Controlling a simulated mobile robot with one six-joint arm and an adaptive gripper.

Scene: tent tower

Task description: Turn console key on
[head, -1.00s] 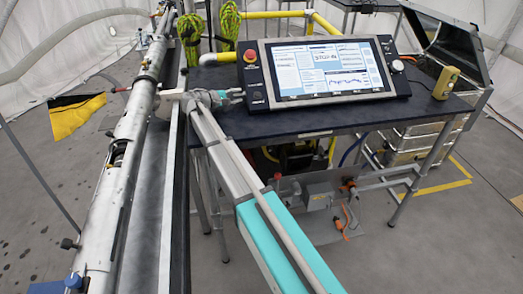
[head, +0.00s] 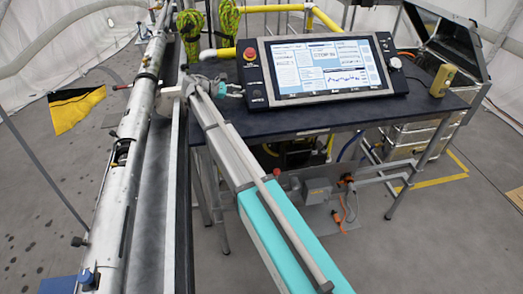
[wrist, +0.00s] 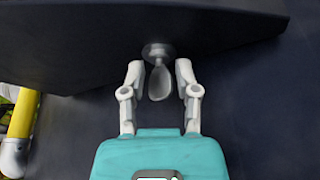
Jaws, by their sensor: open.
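The console (head: 262,76) stands on the dark table, with a lit screen (head: 325,65) and a red button (head: 249,53) on its left strip. In the wrist view, the silver key (wrist: 159,82) sticks out of a round metal lock (wrist: 158,50) on the console's dark side (wrist: 215,30). My gripper (wrist: 159,73) is open, with one finger on each side of the key and a visible gap at both. The head view shows my gripper (head: 235,91) at the console's left edge; the key cannot be made out there.
The dark table (head: 310,117) has free room in front of the console. A yellow handheld device (head: 443,80) stands right of it. A long metal pipe (head: 121,150) runs along the left. Green-yellow gloves (head: 228,18) and a yellow rail (head: 275,9) are behind.

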